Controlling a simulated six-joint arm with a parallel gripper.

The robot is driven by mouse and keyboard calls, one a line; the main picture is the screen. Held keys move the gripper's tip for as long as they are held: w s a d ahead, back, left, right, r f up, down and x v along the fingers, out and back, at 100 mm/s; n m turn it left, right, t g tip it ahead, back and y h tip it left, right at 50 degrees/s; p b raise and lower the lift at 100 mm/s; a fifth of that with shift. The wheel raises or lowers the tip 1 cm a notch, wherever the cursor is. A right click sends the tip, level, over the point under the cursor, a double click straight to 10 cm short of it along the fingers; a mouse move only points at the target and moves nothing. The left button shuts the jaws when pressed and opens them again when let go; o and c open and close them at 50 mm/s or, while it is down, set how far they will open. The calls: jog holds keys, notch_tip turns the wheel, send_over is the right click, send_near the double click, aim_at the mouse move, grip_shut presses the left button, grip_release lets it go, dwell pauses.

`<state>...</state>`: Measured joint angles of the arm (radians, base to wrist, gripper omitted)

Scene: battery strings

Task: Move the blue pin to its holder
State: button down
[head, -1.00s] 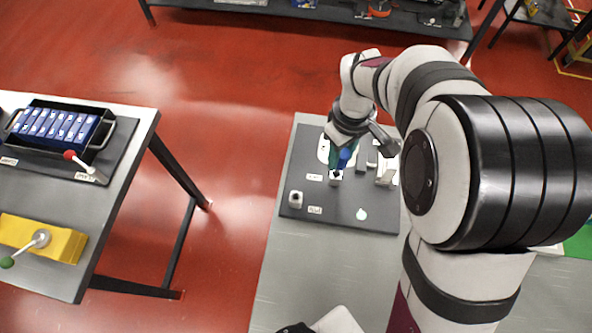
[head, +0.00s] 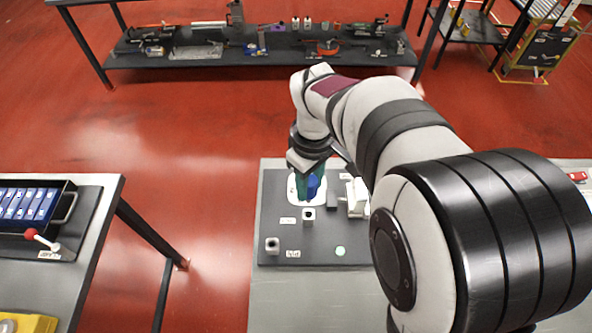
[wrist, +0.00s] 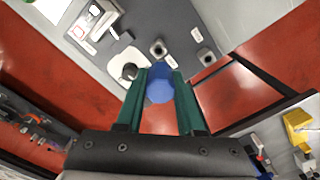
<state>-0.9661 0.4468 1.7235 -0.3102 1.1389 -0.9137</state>
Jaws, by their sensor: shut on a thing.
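My gripper (head: 308,187) has green fingers shut on the blue pin (head: 314,186). It holds the pin above the dark board (head: 362,252), over or near a white patch (head: 293,192). In the wrist view the blue pin (wrist: 160,84) sits between the green fingertips (wrist: 161,72). Two small grey blocks with dark holes stand on the board: one block (head: 308,215) just in front of the pin, the other block (head: 272,245) at the front left. They also show in the wrist view as a nearer block (wrist: 158,48) and a farther block (wrist: 204,55). The label wording is unreadable.
A larger grey-white fixture (head: 356,197) stands on the board right of the gripper. A pale green disc (head: 340,251) lies near the board's front. A separate table (head: 95,225) with a battery tray (head: 66,206) is at left, with red floor between. A shelf (head: 180,63) stands behind.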

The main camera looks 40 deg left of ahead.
jog(key=s, duration=1)
jog(key=shift+s+a+r, duration=0.15)
jog(key=shift+a+r, duration=0.15)
jog(key=shift+r, duration=0.1)
jog(key=shift+f, duration=2.9)
jog(key=shift+f, duration=2.35)
jog(key=shift+c, duration=2.2)
grip_release()
